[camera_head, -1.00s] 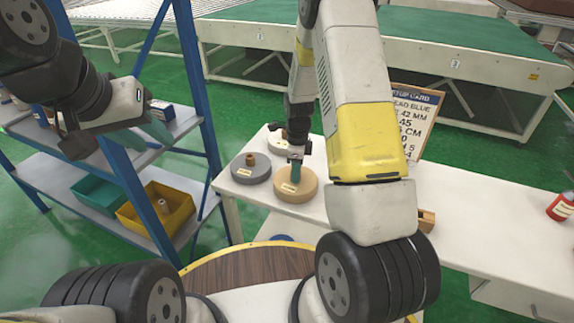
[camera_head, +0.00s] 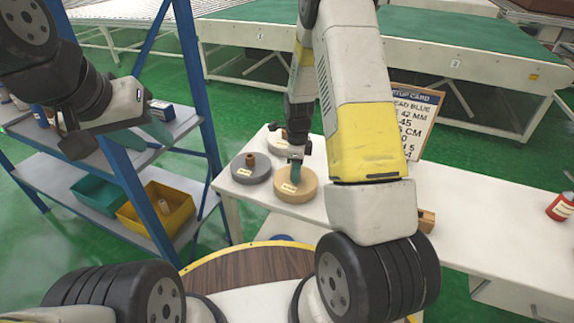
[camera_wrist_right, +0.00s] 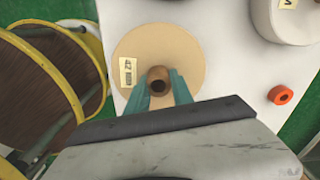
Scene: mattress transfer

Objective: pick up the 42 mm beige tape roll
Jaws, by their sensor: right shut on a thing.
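The beige tape roll (camera_head: 304,190) lies flat on the white table at its left end. In the right wrist view the roll (camera_wrist_right: 185,52) carries a label reading 42 mm and has a brown core (camera_wrist_right: 158,75) standing up in its middle. My right gripper (camera_head: 296,172) is over the roll, its teal fingers (camera_wrist_right: 160,90) shut on the core from both sides. The roll appears to rest on the table. My left gripper (camera_head: 152,132) is off to the left by the blue shelf, away from the rolls; its finger gap is not clear.
A setup card (camera_head: 418,110) stands behind my right arm; a red bottle (camera_head: 561,206) stands far right. Blue shelf posts (camera_head: 198,90) rise left.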

